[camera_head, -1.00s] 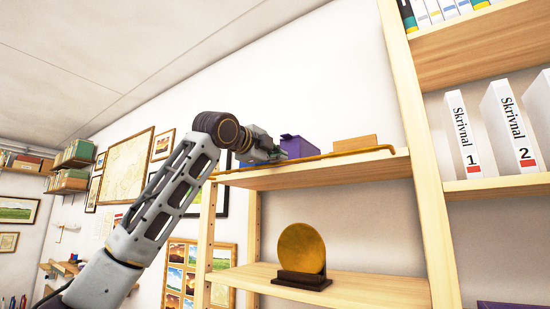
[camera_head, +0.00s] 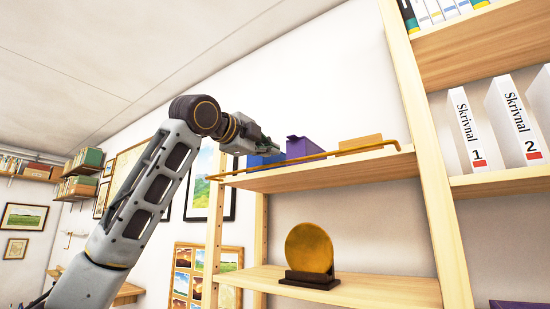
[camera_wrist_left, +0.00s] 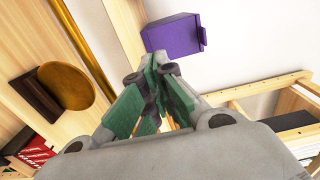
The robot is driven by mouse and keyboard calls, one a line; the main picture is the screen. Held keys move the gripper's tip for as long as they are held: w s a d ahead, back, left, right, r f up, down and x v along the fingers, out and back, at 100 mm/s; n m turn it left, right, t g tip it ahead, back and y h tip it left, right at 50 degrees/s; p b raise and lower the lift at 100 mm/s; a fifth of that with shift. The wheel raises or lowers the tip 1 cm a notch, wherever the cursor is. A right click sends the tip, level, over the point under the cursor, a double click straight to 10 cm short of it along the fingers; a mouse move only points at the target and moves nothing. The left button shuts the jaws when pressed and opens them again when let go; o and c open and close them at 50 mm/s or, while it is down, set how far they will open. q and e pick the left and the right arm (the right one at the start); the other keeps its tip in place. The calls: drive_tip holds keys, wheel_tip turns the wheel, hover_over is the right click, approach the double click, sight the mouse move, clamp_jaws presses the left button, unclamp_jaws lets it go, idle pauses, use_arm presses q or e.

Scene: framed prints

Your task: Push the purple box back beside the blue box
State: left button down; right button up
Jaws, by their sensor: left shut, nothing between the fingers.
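The purple box (camera_head: 303,147) stands on the top shelf (camera_head: 340,172), behind a brass rail (camera_head: 322,157). The blue box (camera_head: 262,160) is on the same shelf to its left, partly behind my gripper. My left gripper (camera_head: 268,146) reaches in from the left, over the blue box and just left of the purple box. In the left wrist view the purple box (camera_wrist_left: 172,36) lies just ahead of the green fingertips (camera_wrist_left: 150,72), which are together with nothing between them. I cannot tell whether they touch the box. My right gripper is not in view.
A tan block (camera_head: 360,143) sits on the shelf right of the purple box. The rail runs along the shelf's front edge. A gold disc (camera_head: 309,248) on a dark stand is on the shelf below.

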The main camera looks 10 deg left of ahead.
use_arm(q)
drive_tip(key=v, duration=0.2)
drive_tip(key=shift+s+b, duration=0.3)
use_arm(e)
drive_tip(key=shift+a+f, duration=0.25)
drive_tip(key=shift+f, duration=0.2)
use_arm(q)
drive_tip(key=shift+a, duration=0.1)
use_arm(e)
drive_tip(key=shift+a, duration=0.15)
use_arm(q)
drive_tip(key=c, duration=2.2)
unclamp_jaws()
